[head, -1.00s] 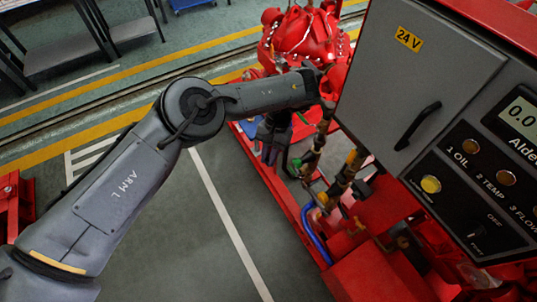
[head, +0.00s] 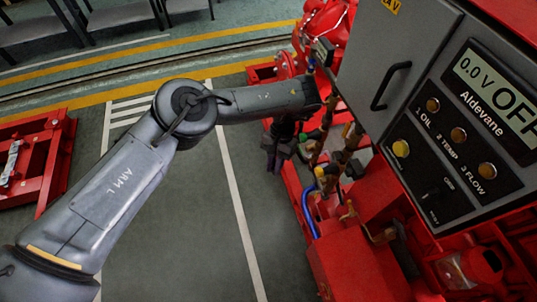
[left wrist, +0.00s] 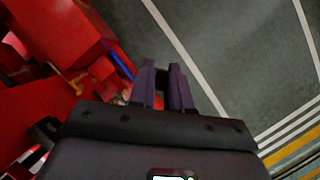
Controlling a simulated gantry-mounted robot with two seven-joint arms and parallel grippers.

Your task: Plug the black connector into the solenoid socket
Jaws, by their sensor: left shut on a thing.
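My left gripper (head: 277,160) hangs beside the valve and pipe cluster of the red pumpset, under the end of my left arm. In the left wrist view its two dark purple fingers (left wrist: 163,88) stand close together, shut on a small black piece, the black connector (left wrist: 163,76). The connector is mostly hidden between the fingers, and I cannot make it out in the head view. The solenoid socket cannot be told apart among the small brass, green and dark fittings (head: 322,150) just right of the gripper. My right gripper is not in view.
A grey control cabinet (head: 405,50) with a black panel (head: 440,165) stands close on the right. A blue hose (head: 308,213) runs down beside the red base (head: 345,270). Open floor (head: 190,235) lies left of the pumpset. A red frame (head: 40,160) stands far left.

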